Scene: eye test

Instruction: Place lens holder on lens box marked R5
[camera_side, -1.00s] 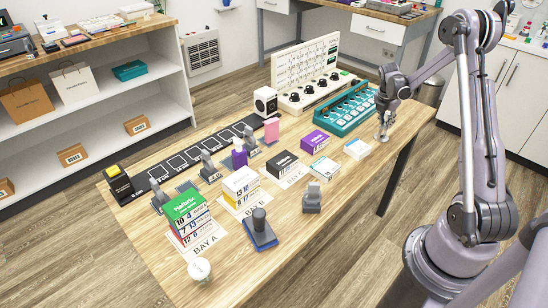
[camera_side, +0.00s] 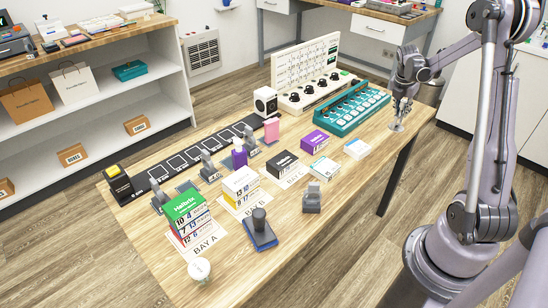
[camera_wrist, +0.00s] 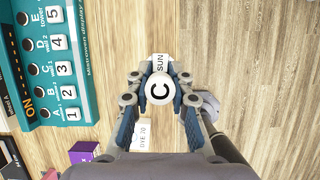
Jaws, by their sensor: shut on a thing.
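My gripper (camera_side: 402,108) is at the right end of the wooden table, above its surface. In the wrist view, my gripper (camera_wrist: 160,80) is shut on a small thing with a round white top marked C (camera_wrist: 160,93). In the side view this held thing (camera_side: 397,126) shows small and pale below the fingers; I cannot tell if it is the lens holder. Small boxes include a green-topped stack (camera_side: 186,207) on a BAY A sheet, a white and yellow stack (camera_side: 240,184), a black box (camera_side: 283,164) and a purple box (camera_side: 314,142). I can read no R5 mark.
A teal panel (camera_side: 352,119) with numbered white keys lies left of my gripper. A white board with black knobs (camera_side: 305,75) stands behind it. White boxes (camera_side: 357,148) lie nearer. Grey stands (camera_side: 312,197), a blue-based stamp-like thing (camera_side: 260,232) and a white disc (camera_side: 199,269) stand in front.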

